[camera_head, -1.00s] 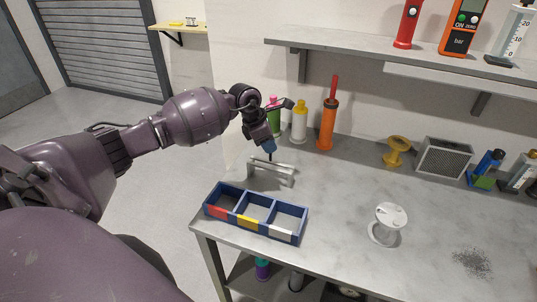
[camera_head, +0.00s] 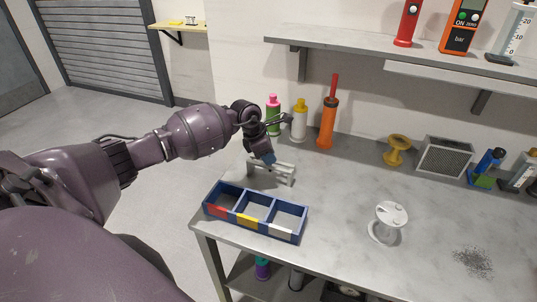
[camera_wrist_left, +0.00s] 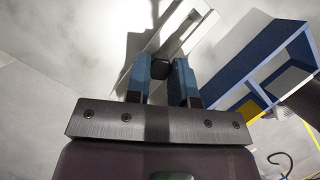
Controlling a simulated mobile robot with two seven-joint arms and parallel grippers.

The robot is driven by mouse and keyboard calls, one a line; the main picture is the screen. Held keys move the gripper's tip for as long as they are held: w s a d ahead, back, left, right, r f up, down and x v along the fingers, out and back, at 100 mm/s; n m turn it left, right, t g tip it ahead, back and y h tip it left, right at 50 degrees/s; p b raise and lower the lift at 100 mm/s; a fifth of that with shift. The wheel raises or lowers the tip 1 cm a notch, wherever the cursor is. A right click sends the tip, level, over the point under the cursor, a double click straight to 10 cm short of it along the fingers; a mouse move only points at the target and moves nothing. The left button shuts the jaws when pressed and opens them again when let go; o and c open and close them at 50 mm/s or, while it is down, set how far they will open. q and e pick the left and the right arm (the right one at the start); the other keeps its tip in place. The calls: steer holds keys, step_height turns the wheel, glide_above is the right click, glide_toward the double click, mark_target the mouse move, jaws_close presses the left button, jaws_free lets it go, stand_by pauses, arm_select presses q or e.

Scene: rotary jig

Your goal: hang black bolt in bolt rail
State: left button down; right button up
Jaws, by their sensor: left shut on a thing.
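The bolt rail (camera_head: 281,174) is a light grey bar on short legs, standing on the bench behind the tray. My left gripper (camera_head: 269,158) is directly over it, pointing down, with its blue fingertips close to the bar. In the left wrist view, the gripper (camera_wrist_left: 161,82) is shut on the black bolt (camera_wrist_left: 160,69), whose dark head shows between the fingers. The rail (camera_wrist_left: 188,30) runs slantwise just beyond the bolt there. The bolt's shank is hidden, so I cannot tell whether it touches the rail. My right gripper is not in view.
A blue tray (camera_head: 270,228) with three compartments and red, yellow and white front labels stands before the rail. Bottles and an orange tool (camera_head: 327,125) stand behind. A white round fixture (camera_head: 388,222) is to the right. The bench between is clear.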

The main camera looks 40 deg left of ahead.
arm_select(q)
steer(key=shift+f, duration=0.25)
steer(key=c, duration=1)
jaws_free()
steer(key=shift+r, duration=0.15)
steer(key=shift+r+p, duration=0.45)
steer(key=shift+r, duration=0.2)
steer(key=b+v, duration=0.1)
steer(key=v, duration=1)
steer(key=shift+s+r, duration=0.1)
steer(key=shift+r, duration=0.2)
